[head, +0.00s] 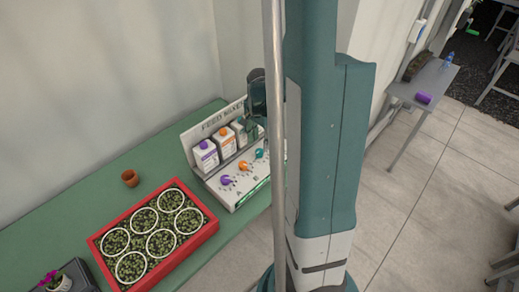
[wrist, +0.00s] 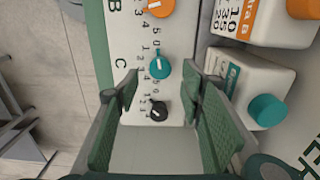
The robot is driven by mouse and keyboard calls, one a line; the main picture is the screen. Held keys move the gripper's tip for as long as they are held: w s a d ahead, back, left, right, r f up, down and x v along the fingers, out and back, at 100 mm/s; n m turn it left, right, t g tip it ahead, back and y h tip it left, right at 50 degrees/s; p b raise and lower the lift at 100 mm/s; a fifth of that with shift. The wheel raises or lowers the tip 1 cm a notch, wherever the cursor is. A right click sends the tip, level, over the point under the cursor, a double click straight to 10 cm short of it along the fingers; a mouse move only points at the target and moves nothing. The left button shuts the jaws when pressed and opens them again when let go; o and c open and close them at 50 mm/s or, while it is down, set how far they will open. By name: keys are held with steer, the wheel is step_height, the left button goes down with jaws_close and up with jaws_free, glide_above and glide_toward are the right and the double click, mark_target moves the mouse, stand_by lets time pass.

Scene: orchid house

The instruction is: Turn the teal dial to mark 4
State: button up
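The teal dial (wrist: 160,68) sits on a white panel (wrist: 130,40) beside the letter C. It has a white pointer line; I cannot tell which mark it points to. It also shows in the head view (head: 260,154), below the end of my arm. My gripper (wrist: 162,84) is open and empty. In the wrist view its two green-padded fingers stand apart, left and right, with the teal dial showing just past and between their tips. No contact is visible. In the head view my gripper (head: 257,97) is a dark shape over the panel's back right.
An orange dial (wrist: 160,7) and a black dial (wrist: 157,111) flank the teal one. Bottles stand beside the dials, including a teal-capped bottle (wrist: 245,85) close to the right finger. A red tray (head: 208,232) of pots and a terracotta pot (head: 130,178) are on the green bench (head: 60,215).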

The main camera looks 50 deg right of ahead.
mark_target(259, 151)
steer(key=shift+f, duration=2.3)
steer(key=shift+c, duration=0.5)
steer(key=c, duration=0.8)
